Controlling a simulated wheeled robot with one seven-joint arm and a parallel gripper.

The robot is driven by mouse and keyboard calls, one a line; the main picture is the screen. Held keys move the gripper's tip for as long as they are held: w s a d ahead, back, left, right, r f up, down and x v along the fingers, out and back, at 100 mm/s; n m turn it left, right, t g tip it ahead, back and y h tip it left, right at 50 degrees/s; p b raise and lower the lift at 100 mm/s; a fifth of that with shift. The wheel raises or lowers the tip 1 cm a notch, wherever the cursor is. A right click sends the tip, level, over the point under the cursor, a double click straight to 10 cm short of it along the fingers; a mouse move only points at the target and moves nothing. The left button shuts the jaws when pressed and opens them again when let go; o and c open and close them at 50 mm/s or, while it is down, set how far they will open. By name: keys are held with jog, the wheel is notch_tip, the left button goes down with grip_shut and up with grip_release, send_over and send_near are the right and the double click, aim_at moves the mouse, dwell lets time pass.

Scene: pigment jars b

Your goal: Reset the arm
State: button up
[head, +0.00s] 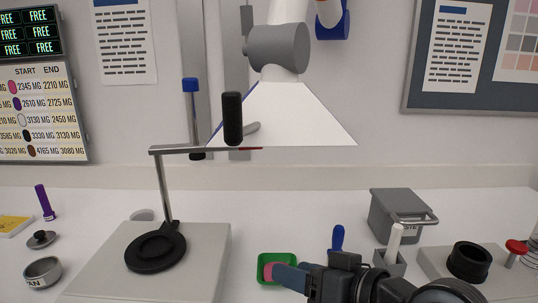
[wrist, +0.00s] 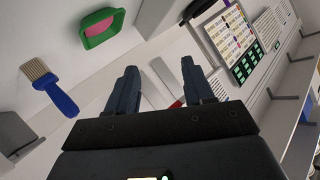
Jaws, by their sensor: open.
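My gripper (wrist: 160,90) is open and empty in the wrist view, its two dark fingers spread apart with nothing between them. In the head view my gripper (head: 292,277) is low at the front right of centre, and its fingers cover part of a green tray (head: 262,262) with pink contents. The tray also shows at the upper left of the wrist view (wrist: 89,40), apart from the fingers. My arm enters from the bottom right of the head view.
A blue-handled brush (head: 337,238) is just behind my gripper. A grey lidded bin (head: 394,217) and a black ring on a block (head: 470,262) stand to the right. A grey stand (head: 205,245) with a black ring is left. A white hood (head: 285,115) hangs above.

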jog(key=s+f+m+t+h, duration=0.1)
jog(key=s+f, duration=0.1)
jog(key=s+d+f+m+t+h, duration=0.1)
jog(key=s+f+m, duration=0.1)
jog(key=s, duration=0.1)
jog(key=s+f+m+t+h, duration=0.1)
jog(key=s+f+m, duration=0.1)
jog(key=s+f, duration=0.1)
jog(key=shift+d+t, duration=0.3)
jog(key=shift+d, duration=0.1)
jog(key=s+d+f+m+t+h, duration=0.15)
jog(key=s+d+f+h, duration=0.3)
jog(key=s, duration=0.55)
jog(key=s+d+r+n+h, duration=0.1)
jog(key=s+d, duration=0.4)
jog(key=s, duration=0.5)
jog(key=s+d+r+n+h, duration=0.1)
jog(key=s+d+r+n, duration=0.1)
jog(key=s+d, duration=0.3)
jog(key=v, duration=0.4)
jog(key=shift+s+f, duration=0.2)
jog(key=shift+s, duration=0.25)
